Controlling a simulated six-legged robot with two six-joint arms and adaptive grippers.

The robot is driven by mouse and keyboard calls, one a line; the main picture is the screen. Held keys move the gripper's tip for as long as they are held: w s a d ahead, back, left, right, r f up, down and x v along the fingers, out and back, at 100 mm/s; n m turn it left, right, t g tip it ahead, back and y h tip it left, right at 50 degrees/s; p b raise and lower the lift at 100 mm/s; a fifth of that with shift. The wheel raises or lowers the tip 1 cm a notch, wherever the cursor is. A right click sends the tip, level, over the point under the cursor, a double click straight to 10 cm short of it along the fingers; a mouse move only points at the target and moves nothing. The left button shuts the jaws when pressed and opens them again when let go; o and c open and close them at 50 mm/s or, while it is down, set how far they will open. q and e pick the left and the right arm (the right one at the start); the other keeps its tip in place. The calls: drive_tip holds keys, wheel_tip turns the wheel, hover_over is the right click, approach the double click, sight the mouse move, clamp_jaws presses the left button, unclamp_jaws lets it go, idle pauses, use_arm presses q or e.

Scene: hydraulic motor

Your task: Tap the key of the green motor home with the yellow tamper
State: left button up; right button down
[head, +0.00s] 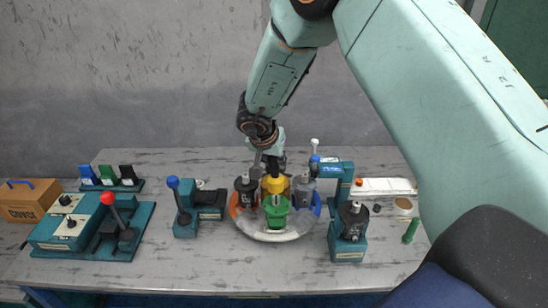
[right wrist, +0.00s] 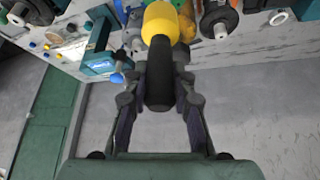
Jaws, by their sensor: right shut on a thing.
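My right gripper (head: 272,160) reaches down over the round turntable (head: 275,236). In the right wrist view the gripper (right wrist: 158,85) is shut on the black handle (right wrist: 158,75) of the yellow tamper (right wrist: 160,20). The tamper's yellow head (head: 275,184) shows in the head view just behind and above the green motor (head: 276,208). Whether the head touches anything there I cannot tell. The green motor stands upright at the turntable's front. Its key is too small to make out. My left gripper is not in view.
A blue-knobbed lever press (head: 184,213) stands left, and a teal stand with a black motor (head: 352,219) right. The table's front strip is clear.

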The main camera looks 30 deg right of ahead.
drive_tip(key=shift+w+f, duration=0.1)
idle(0.3)
drive_tip(key=shift+d, duration=0.1)
drive_tip(key=shift+w+d+f+g+y, duration=0.3)
drive_tip(key=shift+d+f+y, duration=0.3)
drive_tip(key=shift+f, duration=0.2)
drive_tip(key=shift+a, duration=0.1)
